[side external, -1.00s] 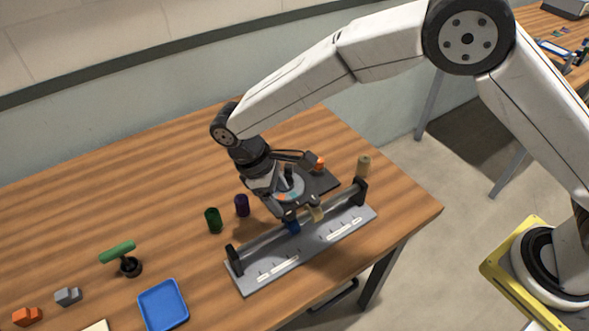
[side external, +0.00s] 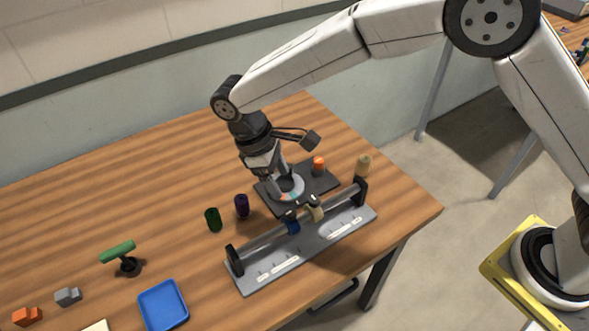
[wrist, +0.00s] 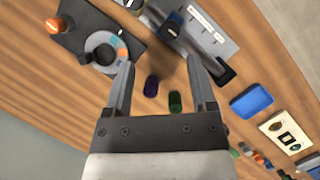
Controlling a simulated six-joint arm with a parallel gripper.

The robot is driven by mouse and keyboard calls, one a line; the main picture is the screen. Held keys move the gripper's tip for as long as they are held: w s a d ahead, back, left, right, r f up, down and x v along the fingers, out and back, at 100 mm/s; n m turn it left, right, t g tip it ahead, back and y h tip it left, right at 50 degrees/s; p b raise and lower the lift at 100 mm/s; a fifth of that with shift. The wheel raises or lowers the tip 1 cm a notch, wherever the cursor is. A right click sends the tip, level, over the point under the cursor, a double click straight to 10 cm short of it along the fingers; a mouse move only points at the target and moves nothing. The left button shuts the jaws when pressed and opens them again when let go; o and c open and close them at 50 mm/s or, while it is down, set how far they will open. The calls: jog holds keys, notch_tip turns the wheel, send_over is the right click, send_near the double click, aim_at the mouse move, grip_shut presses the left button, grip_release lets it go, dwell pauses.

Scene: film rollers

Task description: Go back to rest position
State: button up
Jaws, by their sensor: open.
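My gripper (side external: 278,188) is open and empty, above the dark plate with the round multicoloured disc (side external: 290,188). In the wrist view the two fingers (wrist: 158,85) stand wide apart with nothing between their tips. Below them, the table shows with a purple roller (wrist: 151,86) and a green roller (wrist: 175,101). The rail stand (side external: 250,278) is in front of the gripper in the side view. A blue roller (side external: 292,224) and a beige roller (side external: 316,212) are on its bar.
A blue tray (side external: 163,305), a green-topped stand (side external: 119,252) and grey and orange blocks are at left. The back left table is clear.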

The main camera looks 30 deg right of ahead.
jog(key=s+d+r+m+t+y, duration=0.1)
jog(key=s+d+m, duration=0.1)
jog(key=d, duration=0.6)
jog(key=s+d+r+m+t+y, duration=0.1)
jog(key=d+r+m+t+y, duration=0.15)
jog(key=d, duration=0.45)
jog(key=s+d+f+m+t, duration=0.1)
jog(key=s+d+m, duration=0.3)
jog(key=s+d, duration=0.5)
jog(key=shift+s+d+t, duration=0.3)
jog(key=shift+d+t, duration=0.2)
jog(key=shift+t, duration=0.05)
